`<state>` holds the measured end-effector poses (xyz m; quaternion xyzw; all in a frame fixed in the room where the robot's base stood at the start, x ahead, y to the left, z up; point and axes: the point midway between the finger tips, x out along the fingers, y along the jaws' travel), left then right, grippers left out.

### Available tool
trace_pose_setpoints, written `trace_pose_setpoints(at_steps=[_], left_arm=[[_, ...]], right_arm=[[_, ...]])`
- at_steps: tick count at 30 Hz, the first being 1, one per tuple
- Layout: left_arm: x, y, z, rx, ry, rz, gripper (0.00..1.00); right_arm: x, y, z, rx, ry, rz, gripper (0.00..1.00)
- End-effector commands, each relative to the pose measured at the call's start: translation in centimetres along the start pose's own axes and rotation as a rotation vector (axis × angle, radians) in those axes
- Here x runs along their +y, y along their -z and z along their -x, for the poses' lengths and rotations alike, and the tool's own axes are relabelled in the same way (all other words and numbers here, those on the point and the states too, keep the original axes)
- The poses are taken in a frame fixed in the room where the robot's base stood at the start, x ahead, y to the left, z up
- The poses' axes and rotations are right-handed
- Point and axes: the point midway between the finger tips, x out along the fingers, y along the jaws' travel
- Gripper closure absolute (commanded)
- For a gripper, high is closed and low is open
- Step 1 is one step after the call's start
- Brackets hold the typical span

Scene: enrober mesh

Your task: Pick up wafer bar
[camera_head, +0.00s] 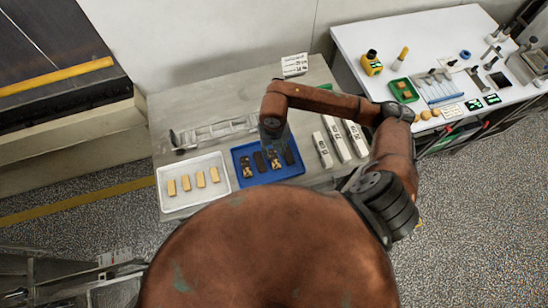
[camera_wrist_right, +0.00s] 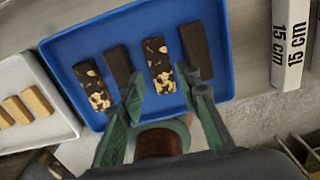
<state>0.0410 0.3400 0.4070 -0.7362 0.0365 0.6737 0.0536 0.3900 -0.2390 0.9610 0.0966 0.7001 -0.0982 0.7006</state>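Two plain dark bars and two dark bars with pale nut pieces lie in a row in a blue tray (camera_head: 240,180). In the right wrist view, the nut-studded bar (camera_wrist_right: 158,65) lies ahead of my right gripper (camera_wrist_right: 163,90), between the lines of its two fingers. The right gripper is open and empty; I cannot tell its exact height above the bar. It also shows over the tray in the head view (camera_head: 274,146). Several plain tan bars (camera_head: 200,179) lie in a white tray (camera_head: 163,206) to the left. Which kind is the wafer bar is not labelled. My left gripper is out of view.
White blocks (camera_head: 322,150) marked "15 cm" in the wrist view stand right of the blue tray. A metal rack (camera_head: 215,132) lies behind the trays, with a small sign (camera_head: 294,65) at the back. A white table (camera_head: 440,45) with bottles and tools is at right.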

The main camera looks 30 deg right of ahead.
Motion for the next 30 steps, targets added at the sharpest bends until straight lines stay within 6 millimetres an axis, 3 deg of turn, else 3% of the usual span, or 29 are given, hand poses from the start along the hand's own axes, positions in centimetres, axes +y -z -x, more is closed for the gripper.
trace_pose_setpoints(at_steps=[9,17,27,30], left_arm=[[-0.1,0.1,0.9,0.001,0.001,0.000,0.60],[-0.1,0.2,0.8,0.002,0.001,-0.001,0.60],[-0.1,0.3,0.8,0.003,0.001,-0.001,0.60],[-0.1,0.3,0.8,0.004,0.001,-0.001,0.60]], right_arm=[[0.0,0.1,-4.0,0.002,-0.002,0.003,0.70],[0.0,0.1,-4.2,0.000,-0.002,0.005,0.70],[0.1,0.1,-4.2,0.001,-0.002,0.005,0.92],[0.1,0.1,-4.2,0.000,-0.002,0.005,0.92]])
